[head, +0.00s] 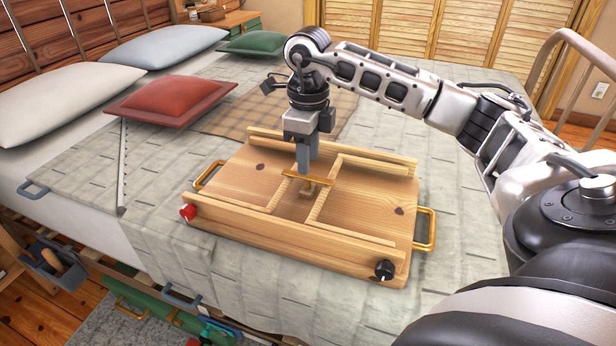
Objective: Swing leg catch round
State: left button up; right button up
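A wooden bed tray (375,218) lies flat on the bed, its leg side up. Wooden leg bars (330,195) lie folded down inside its long rails. A small brass catch (318,180) lies across the middle, spanning the inner ends of the leg bars. My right gripper (304,170) points straight down, its grey fingertips at the catch, covering part of it. The fingers appear close together, but whether they grip the catch cannot be told. A red knob (187,212) and a black knob (384,270) sit on the front rail. My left gripper is not in view.
Brass handles (427,229) stick out at both tray ends. A red pillow (172,100), several other pillows and a plaid blanket (262,112) lie behind. A caddy (55,265) hangs at the bed's left side. Grey bedspread (450,180) lies clear right of the tray.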

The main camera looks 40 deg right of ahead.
aim_at(308, 177)
notch_tip(308, 177, down, 3)
jog(key=shift+f, duration=0.1)
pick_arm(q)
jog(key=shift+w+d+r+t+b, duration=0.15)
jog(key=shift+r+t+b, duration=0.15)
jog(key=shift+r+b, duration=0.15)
pick_arm(e)
jog(key=shift+f, duration=0.6)
jog(key=shift+c, duration=0.3)
grip_shut()
